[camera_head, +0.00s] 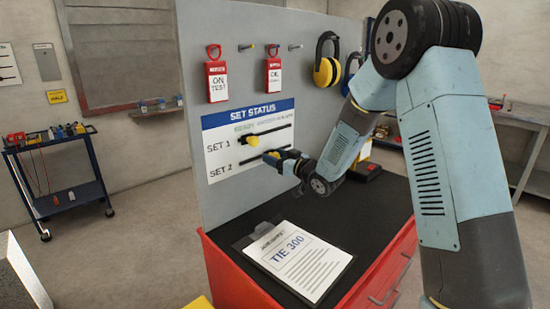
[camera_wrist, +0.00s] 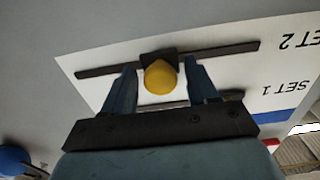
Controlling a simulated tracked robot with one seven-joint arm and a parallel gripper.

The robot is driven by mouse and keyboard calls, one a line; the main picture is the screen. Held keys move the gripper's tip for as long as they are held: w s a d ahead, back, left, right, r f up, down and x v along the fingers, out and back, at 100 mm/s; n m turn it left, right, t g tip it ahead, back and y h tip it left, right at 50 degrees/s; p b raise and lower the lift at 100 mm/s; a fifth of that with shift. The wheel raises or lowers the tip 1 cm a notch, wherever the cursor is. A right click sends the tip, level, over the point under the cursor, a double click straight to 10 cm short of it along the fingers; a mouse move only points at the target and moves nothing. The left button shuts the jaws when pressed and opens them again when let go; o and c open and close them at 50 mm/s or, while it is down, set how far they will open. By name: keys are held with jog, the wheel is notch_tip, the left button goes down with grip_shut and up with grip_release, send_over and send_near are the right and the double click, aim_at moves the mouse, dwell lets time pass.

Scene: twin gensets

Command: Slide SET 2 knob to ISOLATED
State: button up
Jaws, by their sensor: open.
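The SET STATUS board (camera_head: 222,165) is a white sign with a blue header on the grey panel. Its SET 2 knob (camera_wrist: 159,77) is yellow on a black slider, near the middle of the lower slot (camera_wrist: 228,50). In the wrist view the board appears upside down. My gripper (camera_wrist: 160,63) is open, with one finger on each side of the SET 2 knob and a small gap visible at each side. In the head view my gripper (camera_head: 277,158) largely covers this knob. The SET 1 knob (camera_head: 253,140) is yellow, on the upper slot. The small column headings are too small to read.
Two red tags (camera_head: 216,80) (camera_head: 273,74) and yellow ear defenders (camera_head: 327,70) hang above the board. A clipboard (camera_head: 295,262) lies on the black top of the red cabinet (camera_head: 232,275) below. A blue trolley (camera_head: 75,198) stands far left.

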jog(key=shift+w+a, duration=0.2)
jog(key=shift+a, duration=0.1)
grip_shut()
dwell(0.5)
